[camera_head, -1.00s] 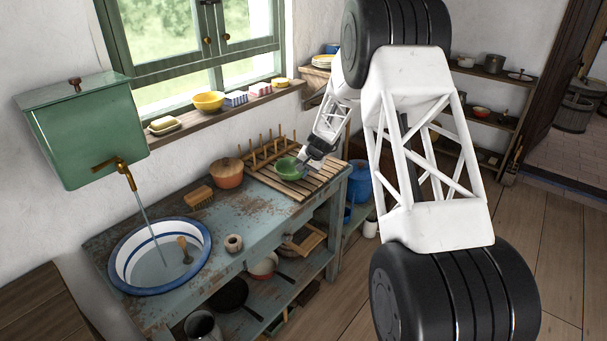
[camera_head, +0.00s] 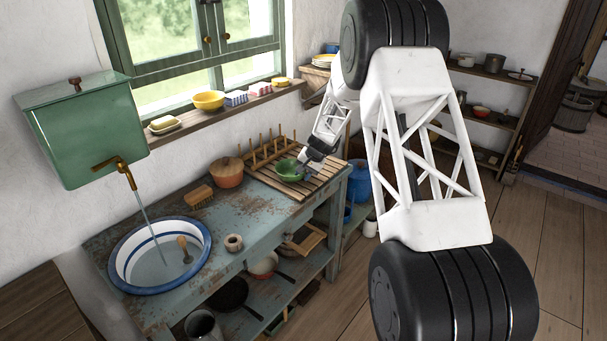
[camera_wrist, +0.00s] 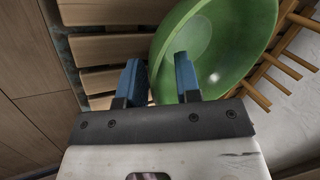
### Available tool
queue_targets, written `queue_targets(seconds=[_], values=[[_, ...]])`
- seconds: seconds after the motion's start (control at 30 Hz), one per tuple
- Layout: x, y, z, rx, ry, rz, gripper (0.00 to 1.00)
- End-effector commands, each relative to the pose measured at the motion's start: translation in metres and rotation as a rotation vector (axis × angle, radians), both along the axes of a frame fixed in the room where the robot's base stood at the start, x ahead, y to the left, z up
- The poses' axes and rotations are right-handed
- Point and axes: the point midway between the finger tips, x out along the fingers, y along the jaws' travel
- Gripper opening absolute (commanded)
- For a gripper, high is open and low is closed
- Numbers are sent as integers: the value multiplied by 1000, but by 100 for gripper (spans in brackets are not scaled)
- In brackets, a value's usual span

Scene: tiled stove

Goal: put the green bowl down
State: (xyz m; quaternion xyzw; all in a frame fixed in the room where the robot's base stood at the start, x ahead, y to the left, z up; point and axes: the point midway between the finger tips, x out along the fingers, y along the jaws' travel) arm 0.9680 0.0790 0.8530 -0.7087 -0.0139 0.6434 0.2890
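The green bowl (camera_head: 289,170) is at the slatted wooden rack (camera_head: 322,179) on the right end of the worktop. It appears to rest upright on the slats. In the wrist view the bowl (camera_wrist: 232,45) fills the upper right. My gripper (camera_wrist: 160,78) has its two blue fingertips apart, with a clear gap between them. The bowl's near rim passes between the fingers; the right finger overlaps the bowl's inside and the left finger is outside it. The bowl's underside is hidden. In the head view my gripper (camera_head: 302,168) is at the bowl's right side.
Upright wooden pegs (camera_head: 268,148) stand behind the bowl. An orange-brown pot (camera_head: 228,172) and a brush (camera_head: 199,197) are to its left. A blue-rimmed basin (camera_head: 130,262) stands farther left. The worktop's front middle is mostly clear.

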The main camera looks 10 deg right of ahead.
Motion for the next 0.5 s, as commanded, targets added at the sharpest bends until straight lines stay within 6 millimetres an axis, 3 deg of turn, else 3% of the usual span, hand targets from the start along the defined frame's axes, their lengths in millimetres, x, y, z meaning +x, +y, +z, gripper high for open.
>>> queue_targets(seconds=[0.27, 0.5], values=[[-1, -4, 11, 0, -2, -1, 31], [-6, -16, 37, -1, -2, -1, 31]])
